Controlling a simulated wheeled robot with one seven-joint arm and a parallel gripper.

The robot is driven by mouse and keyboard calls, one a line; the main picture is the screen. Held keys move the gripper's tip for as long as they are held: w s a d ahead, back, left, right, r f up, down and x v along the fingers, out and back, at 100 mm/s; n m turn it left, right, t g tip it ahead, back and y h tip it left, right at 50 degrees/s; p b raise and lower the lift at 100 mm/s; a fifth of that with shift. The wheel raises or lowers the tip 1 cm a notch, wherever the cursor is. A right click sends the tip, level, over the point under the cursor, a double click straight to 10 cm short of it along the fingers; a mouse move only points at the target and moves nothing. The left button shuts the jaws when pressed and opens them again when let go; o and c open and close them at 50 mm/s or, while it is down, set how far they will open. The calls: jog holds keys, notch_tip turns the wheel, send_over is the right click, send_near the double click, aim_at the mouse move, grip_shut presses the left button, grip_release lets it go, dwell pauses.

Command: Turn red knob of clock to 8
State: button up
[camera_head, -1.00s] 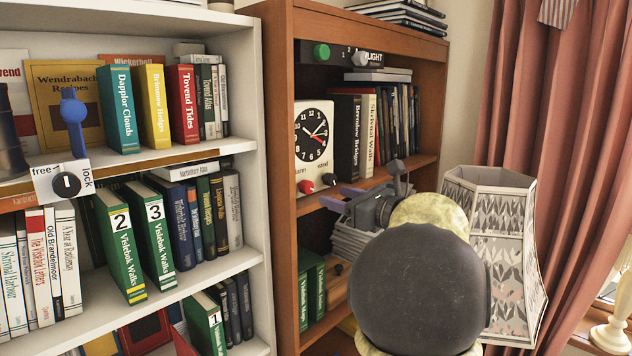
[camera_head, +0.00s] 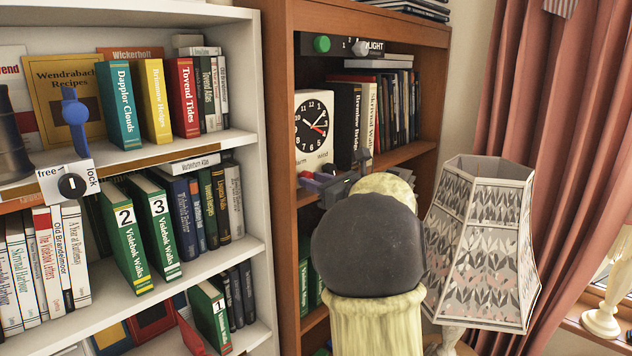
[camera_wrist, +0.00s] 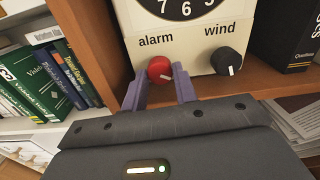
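The white clock (camera_head: 301,141) stands on a shelf of the brown bookcase. In the head view its thin red hand points to the lower right, near 4.
Books (camera_head: 372,115) stand right of the clock. A patterned lampshade (camera_head: 480,235) is close to the right of my arm. The white bookcase (camera_head: 255,190) is to the left. In the wrist view, the wooden shelf edge (camera_wrist: 262,83) lies below the clock.

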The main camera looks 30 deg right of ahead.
jog(key=shift+f+m+b, duration=0.1)
jog(key=shift+m+b, duration=0.2)
jog(key=shift+b, duration=0.05)
jog(key=m, duration=2.3)
jog(key=shift+m, duration=0.3)
dwell(0.4)
jog(key=o, duration=1)
jog(key=shift+c, duration=0.2)
jog(key=shift+f, duration=0.1)
